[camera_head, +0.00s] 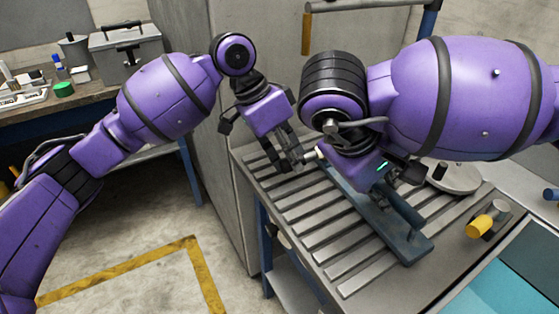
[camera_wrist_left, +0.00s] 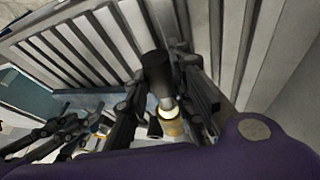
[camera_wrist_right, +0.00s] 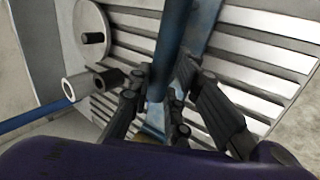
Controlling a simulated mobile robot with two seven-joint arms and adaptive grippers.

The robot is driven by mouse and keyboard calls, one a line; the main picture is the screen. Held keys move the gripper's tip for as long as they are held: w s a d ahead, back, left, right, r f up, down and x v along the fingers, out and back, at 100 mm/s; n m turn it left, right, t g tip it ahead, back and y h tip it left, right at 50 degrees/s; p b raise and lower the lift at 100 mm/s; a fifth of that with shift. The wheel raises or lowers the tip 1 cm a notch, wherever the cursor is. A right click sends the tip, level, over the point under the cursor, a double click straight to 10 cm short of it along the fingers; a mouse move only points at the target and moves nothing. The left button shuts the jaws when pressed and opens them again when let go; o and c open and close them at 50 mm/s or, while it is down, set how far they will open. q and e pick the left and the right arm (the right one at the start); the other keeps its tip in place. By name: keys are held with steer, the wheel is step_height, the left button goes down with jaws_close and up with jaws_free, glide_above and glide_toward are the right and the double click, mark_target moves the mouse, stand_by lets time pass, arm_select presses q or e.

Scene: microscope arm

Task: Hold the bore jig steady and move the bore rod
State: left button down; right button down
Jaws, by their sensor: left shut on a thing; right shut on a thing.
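The bore jig (camera_head: 405,243) is a blue flat base with a blue upright, lying on the slatted bench top. My right gripper (camera_head: 398,185) is shut on the blue upright, which runs between its fingers in the right wrist view (camera_wrist_right: 172,45). My left gripper (camera_head: 290,160) is shut on a dark cylinder with a brass collar, which looks like the bore rod (camera_wrist_left: 157,72). A pale tip shows beside the left fingers in the head view. My right arm hides the far part of the jig, so I cannot tell whether the rod touches it.
The slatted bench top (camera_head: 310,225) has bare room left of the jig. A round grey plate (camera_head: 455,178) with a black knob and a yellow-ended cylinder (camera_head: 480,226) stand at the right. A grey cabinet wall (camera_head: 225,170) rises behind the left gripper.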

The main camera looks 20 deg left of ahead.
arm_select(q)
steer(key=c, duration=1.5)
jaws_free()
steer(key=shift+s, duration=0.1)
steer(key=v, duration=1.2)
steer(key=shift+c, duration=0.3)
